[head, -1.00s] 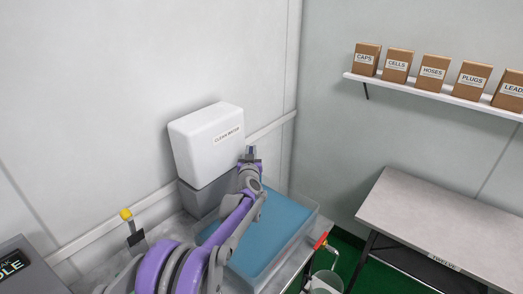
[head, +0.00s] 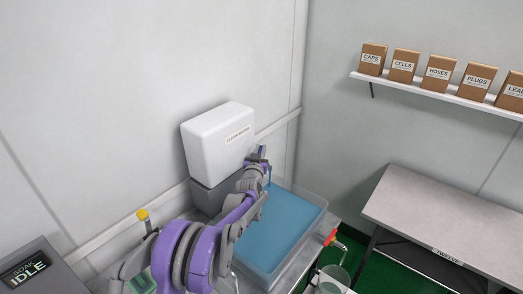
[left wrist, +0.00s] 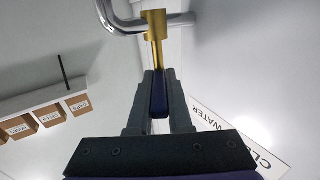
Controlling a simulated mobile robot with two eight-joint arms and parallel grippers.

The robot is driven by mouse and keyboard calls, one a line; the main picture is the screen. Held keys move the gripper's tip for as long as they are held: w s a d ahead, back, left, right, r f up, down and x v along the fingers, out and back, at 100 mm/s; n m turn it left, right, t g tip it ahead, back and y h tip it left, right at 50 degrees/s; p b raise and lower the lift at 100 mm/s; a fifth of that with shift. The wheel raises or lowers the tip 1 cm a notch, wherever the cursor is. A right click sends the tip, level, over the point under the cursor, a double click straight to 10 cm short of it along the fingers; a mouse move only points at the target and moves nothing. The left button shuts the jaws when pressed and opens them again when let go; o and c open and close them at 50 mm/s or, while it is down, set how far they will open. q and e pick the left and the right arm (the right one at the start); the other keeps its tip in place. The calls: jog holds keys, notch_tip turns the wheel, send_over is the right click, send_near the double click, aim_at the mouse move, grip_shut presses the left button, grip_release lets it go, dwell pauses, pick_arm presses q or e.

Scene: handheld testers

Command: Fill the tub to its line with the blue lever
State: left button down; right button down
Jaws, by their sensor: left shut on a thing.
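The clear tub (head: 318,212) stands on the bench below the white clean-water tank (head: 218,145) and holds a broad sheet of blue water (head: 280,230). My left gripper (head: 262,158) is at the tank's right side, above the tub's far end. In the left wrist view it is shut on the blue lever (left wrist: 160,98), which joins a brass valve stem (left wrist: 155,45) beside a chrome pipe (left wrist: 120,22). A thin blue streak shows just below the gripper in the head view; I cannot tell if it is running water. The tub's line cannot be made out. My right gripper is out of view.
A yellow-topped lever (head: 143,214) stands at the left, near a grey box (head: 30,268) whose screen reads IDLE. A red lever (head: 330,237) is right of the tub, above a clear container (head: 335,278). A grey table (head: 440,215) and a shelf of boxes (head: 430,90) are at right.

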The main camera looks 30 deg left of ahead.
pick_arm(q)
jog(key=shift+r, duration=0.1)
jog(key=c, duration=0.8)
grip_release()
jog(key=shift+c, duration=0.2)
jog(key=shift+s, duration=0.1)
jog(key=b+v, duration=0.1)
jog(key=v, duration=0.9)
jog(key=shift+s+b, duration=0.25)
jog(key=shift+b, duration=0.1)
jog(key=shift+d, duration=0.1)
